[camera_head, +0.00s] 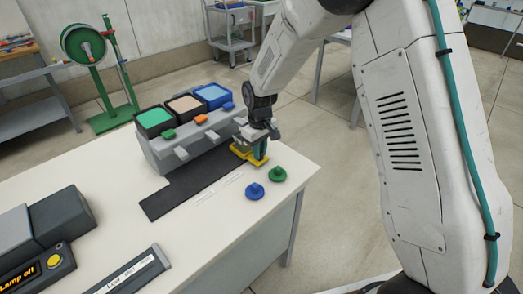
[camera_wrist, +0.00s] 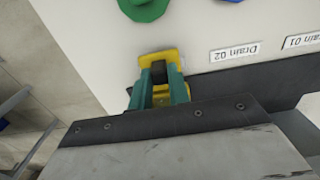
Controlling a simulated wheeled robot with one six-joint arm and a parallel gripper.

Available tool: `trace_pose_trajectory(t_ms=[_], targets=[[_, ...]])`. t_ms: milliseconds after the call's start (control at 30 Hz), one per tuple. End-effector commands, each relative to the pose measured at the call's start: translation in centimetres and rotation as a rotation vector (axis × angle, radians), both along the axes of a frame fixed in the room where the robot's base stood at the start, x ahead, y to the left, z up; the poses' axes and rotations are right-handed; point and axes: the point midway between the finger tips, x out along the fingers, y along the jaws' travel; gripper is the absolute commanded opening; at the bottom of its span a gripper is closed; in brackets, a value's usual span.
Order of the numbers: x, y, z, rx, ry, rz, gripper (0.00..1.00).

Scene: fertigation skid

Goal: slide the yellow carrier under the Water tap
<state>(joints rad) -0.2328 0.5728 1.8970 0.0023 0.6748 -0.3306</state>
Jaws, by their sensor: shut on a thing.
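The yellow carrier (camera_head: 241,153) is at the right end of the dark track (camera_head: 180,192) on the table, below the front right of the grey dispenser (camera_head: 165,152). My gripper (camera_head: 261,150) points down at it. In the wrist view, the teal fingers (camera_wrist: 160,82) are shut around a dark upright part on the yellow carrier (camera_wrist: 158,55). No Water label is readable, and my wrist hides part of the right end.
Blue (camera_head: 255,190) and green (camera_head: 277,174) knobbed pieces lie on the table near its right edge. In the wrist view, labels read Drain 02 (camera_wrist: 235,51) and Drain 01 (camera_wrist: 301,41). A "Lamp off" box (camera_head: 40,270) sits front left. The dark track leftward is clear.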

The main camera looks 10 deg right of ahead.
Motion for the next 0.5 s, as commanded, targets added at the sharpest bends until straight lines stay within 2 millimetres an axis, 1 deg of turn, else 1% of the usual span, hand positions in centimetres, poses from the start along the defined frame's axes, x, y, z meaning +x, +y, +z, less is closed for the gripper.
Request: trace_pose_trajectory(t_ms=[133,167,200,233,500], targets=[[0.24,-0.37,0.09,-0.002,-0.005,-0.002,0.00],[0.26,-0.41,0.09,-0.002,-0.006,-0.003,0.21],[0.27,-0.42,0.09,-0.002,-0.006,-0.003,0.32],[0.27,-0.42,0.09,-0.001,-0.006,-0.003,0.40],[0.16,-0.03,0.11,-0.001,-0.004,0.001,0.40]])
